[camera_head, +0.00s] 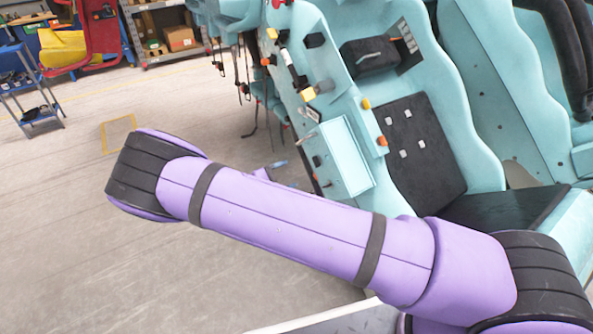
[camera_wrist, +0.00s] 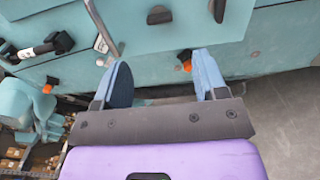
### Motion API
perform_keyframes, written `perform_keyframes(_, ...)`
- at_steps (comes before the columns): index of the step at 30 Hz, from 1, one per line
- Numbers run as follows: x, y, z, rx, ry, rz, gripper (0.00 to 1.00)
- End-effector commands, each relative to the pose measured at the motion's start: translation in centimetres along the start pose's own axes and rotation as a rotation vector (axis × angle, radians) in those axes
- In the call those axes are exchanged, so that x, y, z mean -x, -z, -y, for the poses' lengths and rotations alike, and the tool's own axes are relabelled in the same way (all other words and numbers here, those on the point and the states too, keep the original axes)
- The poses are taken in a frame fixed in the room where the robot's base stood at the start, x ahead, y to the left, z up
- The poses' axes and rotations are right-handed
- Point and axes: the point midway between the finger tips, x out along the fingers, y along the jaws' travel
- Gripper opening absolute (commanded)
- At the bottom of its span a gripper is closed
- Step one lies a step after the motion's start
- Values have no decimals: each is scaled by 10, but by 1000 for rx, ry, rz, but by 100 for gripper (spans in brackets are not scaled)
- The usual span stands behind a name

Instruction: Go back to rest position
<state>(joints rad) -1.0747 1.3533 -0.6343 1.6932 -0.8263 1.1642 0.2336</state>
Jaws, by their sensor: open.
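My gripper (camera_wrist: 159,82) shows in the wrist view with its two blue fingers spread apart and nothing between them. It faces a teal panel of the coaster train (camera_wrist: 240,28). An orange knob (camera_wrist: 186,60) on the panel shows near the right finger; I cannot tell whether they touch. The teal coaster train (camera_head: 455,75) with dark seat pads stands behind the arm.
In the head view, a teal box (camera_head: 340,158) juts from the train's side, near several small knobs. Grey floor (camera_head: 60,240) is clear at left. A blue cart (camera_head: 28,90), a red and yellow seat (camera_head: 70,50) and a shelf with boxes (camera_head: 180,38) stand at the back left.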

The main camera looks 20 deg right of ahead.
Motion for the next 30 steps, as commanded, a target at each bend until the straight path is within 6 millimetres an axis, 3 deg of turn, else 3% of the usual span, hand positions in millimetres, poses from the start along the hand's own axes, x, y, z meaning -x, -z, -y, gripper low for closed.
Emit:
perform_keyframes(6, 9, 0, 0, 0, 0, 1, 66)
perform_keyframes(20, 8, -1, -1, -2, 6, 0, 66)
perform_keyframes(25, 1, -14, -8, -21, 80, -7, 66)
perform_keyframes(30, -12, -40, -19, -56, 221, -24, 66)
